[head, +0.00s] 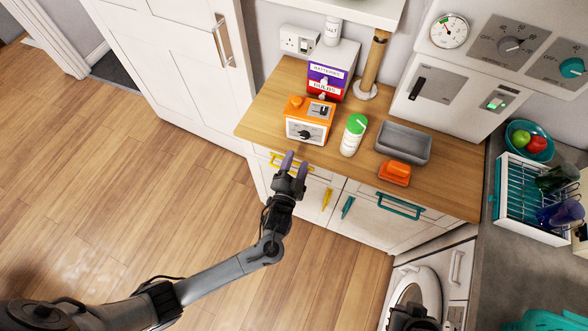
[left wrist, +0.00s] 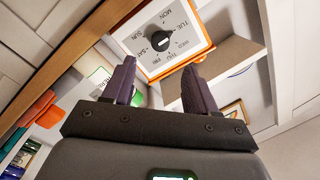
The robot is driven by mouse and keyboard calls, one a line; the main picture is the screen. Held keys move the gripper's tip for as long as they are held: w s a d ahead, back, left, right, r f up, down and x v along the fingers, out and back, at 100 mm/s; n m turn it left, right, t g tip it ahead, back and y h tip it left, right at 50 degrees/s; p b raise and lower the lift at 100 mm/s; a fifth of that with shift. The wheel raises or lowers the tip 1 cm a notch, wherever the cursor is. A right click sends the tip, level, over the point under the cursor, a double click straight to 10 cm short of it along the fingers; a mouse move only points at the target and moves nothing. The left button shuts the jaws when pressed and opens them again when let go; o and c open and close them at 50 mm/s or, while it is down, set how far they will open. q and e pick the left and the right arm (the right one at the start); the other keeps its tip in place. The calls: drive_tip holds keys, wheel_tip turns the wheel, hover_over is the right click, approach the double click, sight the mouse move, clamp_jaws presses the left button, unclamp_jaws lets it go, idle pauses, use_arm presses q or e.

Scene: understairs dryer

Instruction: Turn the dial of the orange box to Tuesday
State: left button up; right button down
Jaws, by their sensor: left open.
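The orange box (head: 309,119) stands at the left front of the wooden counter. Its white front panel carries a black dial (head: 304,134) ringed by day names. In the left wrist view the dial (left wrist: 159,39) shows close up and tilted, with MON and TUE readable near it; I cannot tell surely which day it points to. My left gripper (head: 294,163) is open and empty, in front of and below the box, apart from the dial. In the left wrist view its two fingers (left wrist: 157,68) point toward the panel. A dark part of my right arm shows at the bottom edge; its jaws are unclear.
A green-lidded shaker (head: 353,135) stands just right of the box. A purple and red box (head: 327,80) is behind it. A grey tray (head: 403,142) and an orange container (head: 395,173) are further right. A yellow drawer handle (head: 284,161) lies below the counter edge.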

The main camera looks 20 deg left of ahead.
use_arm(q)
drive_tip(key=shift+s+d, duration=0.15)
drive_tip(key=shift+s, duration=0.95)
drive_tip(key=s+a+r+n+g+h+p, duration=0.1)
drive_tip(key=s+r+g+p, duration=0.1)
drive_tip(key=s, duration=0.6)
drive_tip(key=s+a+r+n+g+h+p, duration=0.1)
drive_tip(key=s+a+r+n+g+p, duration=0.1)
drive_tip(key=s+r+g, duration=0.2)
drive_tip(key=s+a+r+n+g+p, duration=0.2)
drive_tip(key=s+g, duration=0.6)
drive_tip(key=s, duration=0.5)
drive_tip(key=shift+s+r+h, duration=0.2)
drive_tip(key=shift+r+h, duration=0.2)
drive_tip(key=shift+r, duration=0.25)
